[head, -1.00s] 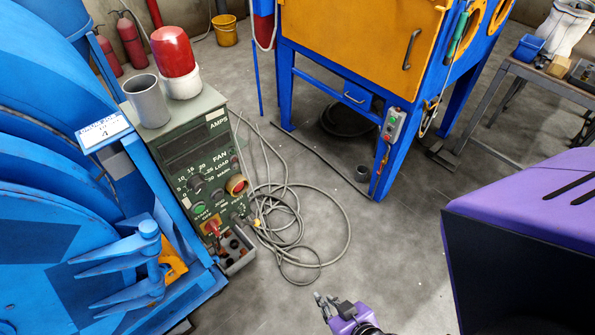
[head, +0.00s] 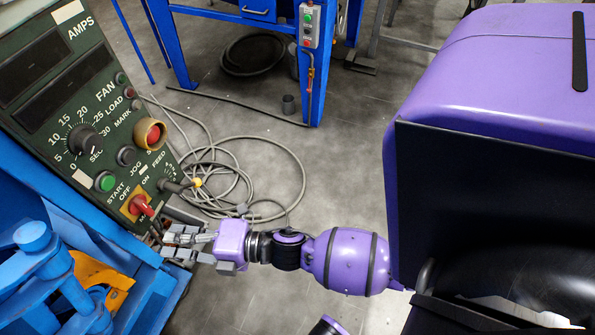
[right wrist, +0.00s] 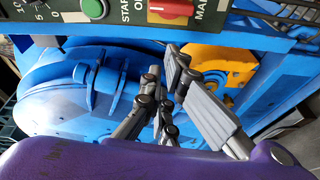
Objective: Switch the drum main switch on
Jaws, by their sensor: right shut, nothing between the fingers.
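The drum main switch (head: 140,205) is a red handle on a yellow plate, low on the green control panel (head: 100,118), with OFF and ON lettering beside it. I cannot tell which setting the handle is at. The red handle also shows at the top edge of the right wrist view (right wrist: 172,8), partly cut off. My right gripper (head: 172,243) is shut and empty, just below and right of the switch in the head view, apart from it. Its grey fingers (right wrist: 162,62) show below the panel in the wrist view. My left gripper is not in view.
A green start button (head: 105,181), a red stop button on a yellow collar (head: 150,134) and a dial (head: 84,140) surround the switch. Blue drum machinery (head: 40,270) lies below the panel.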

